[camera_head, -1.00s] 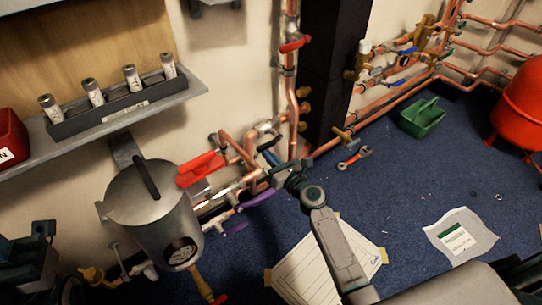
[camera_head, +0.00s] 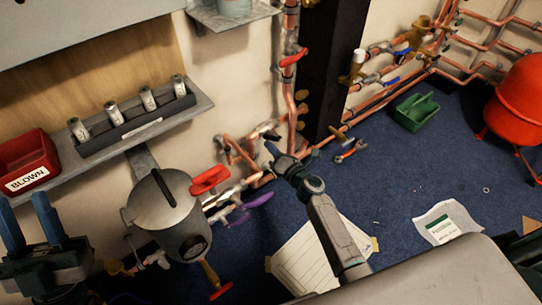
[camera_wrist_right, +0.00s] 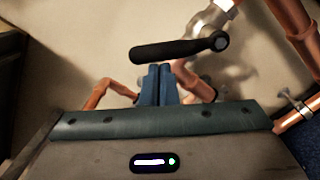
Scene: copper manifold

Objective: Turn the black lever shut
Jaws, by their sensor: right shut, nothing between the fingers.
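The black lever (camera_wrist_right: 180,49) lies nearly level across the right wrist view, its right end joined to a silver valve body (camera_wrist_right: 212,20) on a copper pipe. My right gripper (camera_wrist_right: 158,68) is shut and empty. Its blue fingertips are just below the lever in that view; I cannot tell whether they touch it.
A red lever (camera_head: 210,180) and a purple lever (camera_head: 257,200) sit on the pipes beside a grey metal pot (camera_head: 165,220). A shelf holds a red bin (camera_head: 25,165) and a rack of cylinders (camera_head: 140,125). A black column (camera_head: 328,70) stands behind my right gripper.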

